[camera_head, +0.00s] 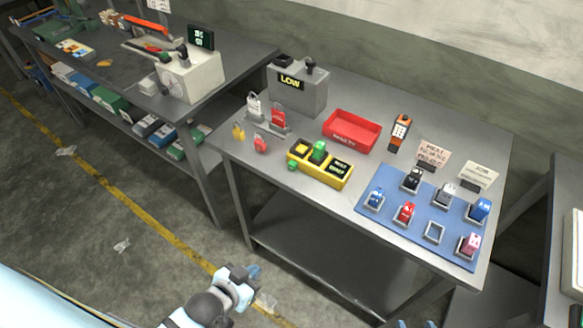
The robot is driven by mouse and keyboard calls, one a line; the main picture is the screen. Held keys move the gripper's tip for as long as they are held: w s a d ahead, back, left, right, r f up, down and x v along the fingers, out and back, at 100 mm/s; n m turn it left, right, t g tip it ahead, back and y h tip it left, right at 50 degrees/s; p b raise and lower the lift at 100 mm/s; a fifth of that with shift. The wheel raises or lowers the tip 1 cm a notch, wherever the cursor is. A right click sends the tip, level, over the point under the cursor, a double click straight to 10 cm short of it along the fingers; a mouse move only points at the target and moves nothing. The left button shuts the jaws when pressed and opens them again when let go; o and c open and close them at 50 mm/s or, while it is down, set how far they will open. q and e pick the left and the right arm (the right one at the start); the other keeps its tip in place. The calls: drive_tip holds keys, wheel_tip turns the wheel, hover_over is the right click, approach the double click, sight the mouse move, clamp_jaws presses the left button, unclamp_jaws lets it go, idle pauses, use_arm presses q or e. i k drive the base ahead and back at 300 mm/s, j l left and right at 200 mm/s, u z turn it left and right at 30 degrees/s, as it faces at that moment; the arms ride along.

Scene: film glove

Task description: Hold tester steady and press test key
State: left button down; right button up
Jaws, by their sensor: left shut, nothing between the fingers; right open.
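I cannot tell for certain which device is the tester; no key is clearly labelled as a test key. A grey box (299,92) with a "LOW" display and a dark knob on top stands at the table's back left. An orange and black handheld device (399,131) with a keypad stands upright right of the red tray. My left gripper (256,272) is shut and empty, low in front of the table and apart from everything on it. My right gripper (416,323) is open at the bottom edge, with only its fingertips showing.
On the metal table (330,105) are a red tray (352,131), a yellow bin (320,164) with green and black items, and a blue mat (388,222) with several small blocks in frames. Two cards stand at the right. A second bench (240,62) stands at the left.

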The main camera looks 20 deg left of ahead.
sight(293, 165)
drive_tip(key=l+u, duration=0.5)
drive_tip(key=u, duration=0.2)
drive_tip(key=l+u, duration=0.35)
drive_tip(key=i+j, duration=0.05)
